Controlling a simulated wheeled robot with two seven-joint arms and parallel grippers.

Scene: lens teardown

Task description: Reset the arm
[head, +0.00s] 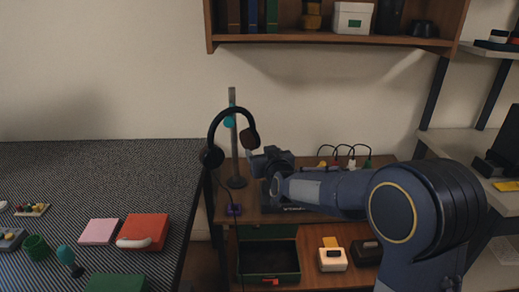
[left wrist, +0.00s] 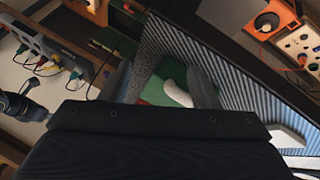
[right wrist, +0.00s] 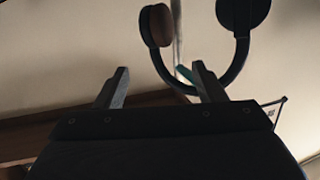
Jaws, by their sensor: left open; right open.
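My right arm reaches in from the right in the head view. My right gripper (head: 262,160) is beside the stand, just below and right of the headphones. In the right wrist view its two fingers (right wrist: 160,80) are apart with nothing between them, and the dark headphones (right wrist: 205,60) appear upside down beyond them. My left gripper is outside the head view. In the left wrist view its fingers (left wrist: 163,85) are apart and empty, with the striped table, a green item and a white curved piece beyond.
The headphones (head: 213,125) hang on a metal stand (head: 233,150) on a wooden bench. A power strip with plugs (head: 343,157) lies behind my right forearm. A shelf (head: 330,39) is above. The striped table (head: 110,170) at left holds a red box (head: 150,226) and a pink pad (head: 99,231).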

